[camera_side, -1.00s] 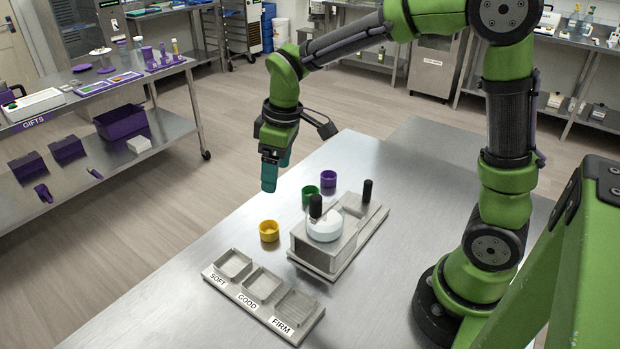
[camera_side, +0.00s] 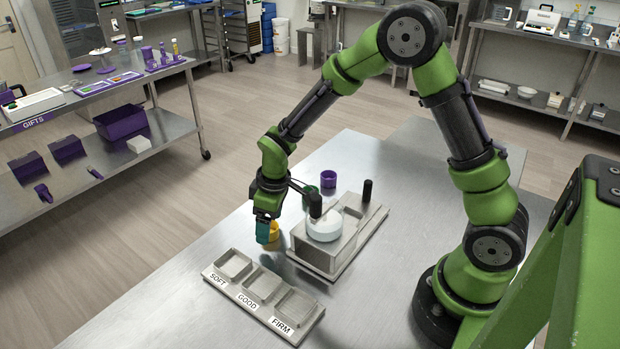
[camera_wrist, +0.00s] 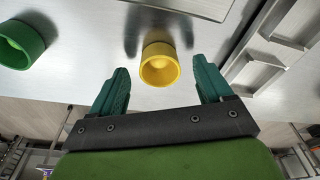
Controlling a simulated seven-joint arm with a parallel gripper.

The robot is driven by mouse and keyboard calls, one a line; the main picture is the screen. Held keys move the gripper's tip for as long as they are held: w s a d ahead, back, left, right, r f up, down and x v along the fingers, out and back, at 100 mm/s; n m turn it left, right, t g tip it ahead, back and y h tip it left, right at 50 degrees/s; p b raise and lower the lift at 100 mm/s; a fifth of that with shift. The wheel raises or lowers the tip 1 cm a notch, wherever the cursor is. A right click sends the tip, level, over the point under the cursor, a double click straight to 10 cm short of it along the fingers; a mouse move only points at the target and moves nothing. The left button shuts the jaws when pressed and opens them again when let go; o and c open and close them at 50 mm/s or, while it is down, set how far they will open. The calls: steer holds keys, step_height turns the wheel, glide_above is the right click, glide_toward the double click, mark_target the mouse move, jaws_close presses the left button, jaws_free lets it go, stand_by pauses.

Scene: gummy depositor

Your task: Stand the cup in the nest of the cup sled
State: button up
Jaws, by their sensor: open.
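Three cups stand on the steel table: a yellow cup (camera_side: 273,232), a green cup (camera_side: 308,195) partly hidden by my arm, and a purple cup (camera_side: 328,178). My gripper (camera_side: 266,233) is low at the yellow cup in the side view. In the wrist view the open fingers of my gripper (camera_wrist: 160,88) have the yellow cup (camera_wrist: 159,66) centred between and just beyond them, with clear gaps on both sides. The green cup (camera_wrist: 18,45) is at the left there. The sled is probably part of the metal fixture (camera_side: 338,240); its nest cannot be told clearly.
The fixture carries a white round piece (camera_side: 324,226) and black upright knobs (camera_side: 367,190), close right of my gripper. A metal tray (camera_side: 236,284) with compartments labelled SOFT, GOOD and FIRM lies in front. The table left of the cups is clear.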

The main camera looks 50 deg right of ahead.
steer(key=shift+f, duration=0.35)
steer(key=shift+c, duration=0.3)
steer(key=c, duration=1)
step_height(320, 180, up, 10)
steer(key=shift+r, duration=0.1)
steer(key=shift+c, duration=0.2)
